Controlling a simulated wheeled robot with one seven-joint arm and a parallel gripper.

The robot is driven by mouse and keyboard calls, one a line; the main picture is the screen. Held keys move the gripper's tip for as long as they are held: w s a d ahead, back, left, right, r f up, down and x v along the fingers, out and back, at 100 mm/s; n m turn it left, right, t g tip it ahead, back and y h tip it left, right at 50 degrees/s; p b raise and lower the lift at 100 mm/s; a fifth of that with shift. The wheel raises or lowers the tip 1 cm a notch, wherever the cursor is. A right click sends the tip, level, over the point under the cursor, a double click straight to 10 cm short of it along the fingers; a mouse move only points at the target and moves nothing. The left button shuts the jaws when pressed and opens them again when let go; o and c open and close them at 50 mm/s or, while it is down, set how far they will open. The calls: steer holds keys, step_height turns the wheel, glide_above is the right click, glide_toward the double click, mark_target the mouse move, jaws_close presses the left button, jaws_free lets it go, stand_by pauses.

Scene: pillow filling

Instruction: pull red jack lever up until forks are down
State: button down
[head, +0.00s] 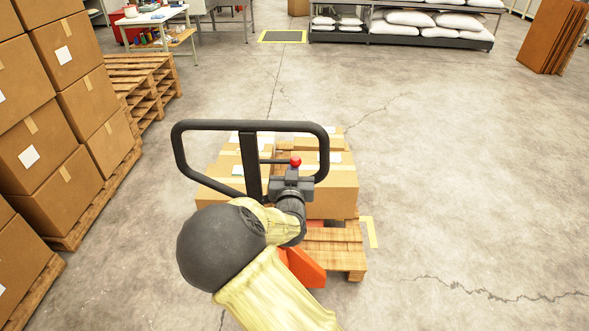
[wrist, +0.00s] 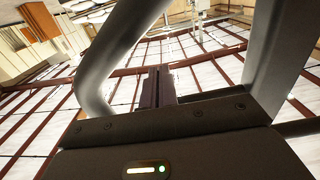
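The pallet jack's black handle loop (head: 250,126) stands upright, and it also fills much of the wrist view (wrist: 265,55). A red-knobbed lever (head: 295,161) sits on a short bar inside the loop, right of its centre post. My gripper (head: 293,177) is just below and in front of the red knob, seemingly very near it; contact cannot be told. In the wrist view its dark fingers (wrist: 157,88) look closed together, with no red between them. Part of the orange jack body (head: 303,267) shows beside my arm. The forks are hidden.
A wooden pallet (head: 335,248) with cardboard boxes (head: 334,190) stands beyond the handle. Stacked boxes (head: 52,150) and empty pallets (head: 140,85) line the left. A shelf with white sacks (head: 410,18) is at the back. The floor at right is clear.

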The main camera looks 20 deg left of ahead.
mark_target(292, 164)
steer(key=shift+a+r, duration=0.1)
steer(key=shift+r, duration=0.45)
steer(key=shift+s+r+p, duration=0.1)
steer(key=shift+r+p, duration=0.1)
steer(key=shift+p, duration=0.15)
steer(key=shift+r+p, duration=0.4)
steer(key=shift+r, duration=0.35)
steer(key=shift+f, duration=0.2)
stand_by(0.4)
steer(key=shift+f+b, duration=1.7)
steer(key=shift+b, duration=0.1)
steer(key=b+v, duration=0.1)
steer(key=v, duration=1.2)
